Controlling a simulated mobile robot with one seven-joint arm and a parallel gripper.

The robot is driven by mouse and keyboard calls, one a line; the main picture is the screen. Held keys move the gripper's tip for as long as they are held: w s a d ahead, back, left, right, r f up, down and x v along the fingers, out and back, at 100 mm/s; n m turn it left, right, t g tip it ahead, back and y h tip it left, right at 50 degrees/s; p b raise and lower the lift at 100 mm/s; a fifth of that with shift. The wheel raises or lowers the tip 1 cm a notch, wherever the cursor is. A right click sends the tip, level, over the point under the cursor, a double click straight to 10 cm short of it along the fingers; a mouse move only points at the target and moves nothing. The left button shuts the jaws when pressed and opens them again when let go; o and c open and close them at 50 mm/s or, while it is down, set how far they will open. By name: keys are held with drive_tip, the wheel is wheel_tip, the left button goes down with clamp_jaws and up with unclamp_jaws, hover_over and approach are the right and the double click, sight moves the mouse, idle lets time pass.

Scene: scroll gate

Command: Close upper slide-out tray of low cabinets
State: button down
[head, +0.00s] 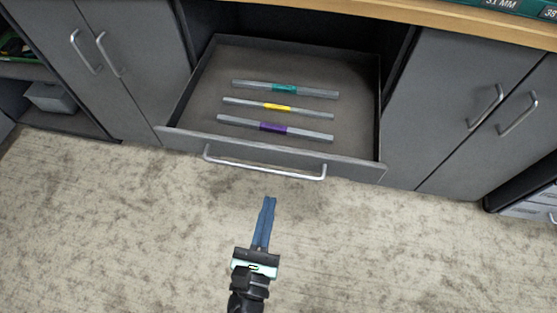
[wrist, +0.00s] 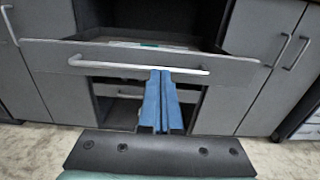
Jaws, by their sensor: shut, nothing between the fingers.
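The upper slide-out tray (head: 330,60) of the low cabinets is pulled out in the head view. It holds three grey bars with teal (head: 284,88), yellow (head: 276,107) and purple (head: 274,127) bands. Its front panel (head: 352,169) carries a long silver handle (head: 264,170), which also spans the tray front in the wrist view (wrist: 110,67). My gripper (head: 269,199) has blue fingers that lie together, with nothing between them. It is in front of the tray, with the fingers pointing at the handle. In the wrist view the fingertips (wrist: 161,71) overlap the handle; I cannot tell whether they touch it.
Grey cabinet doors with silver handles stand shut on the left (head: 110,70) and right (head: 470,105). In the wrist view a lower compartment (wrist: 112,108) shows below the tray. A wooden counter edge (head: 460,22) runs above. The speckled floor (head: 120,230) is clear.

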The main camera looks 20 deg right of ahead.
sight(282, 151)
drive_tip(key=b+x, duration=0.1)
drive_tip(key=x, duration=0.9)
drive_tip(key=shift+w+d, duration=0.25)
drive_tip(key=shift+w, duration=0.05)
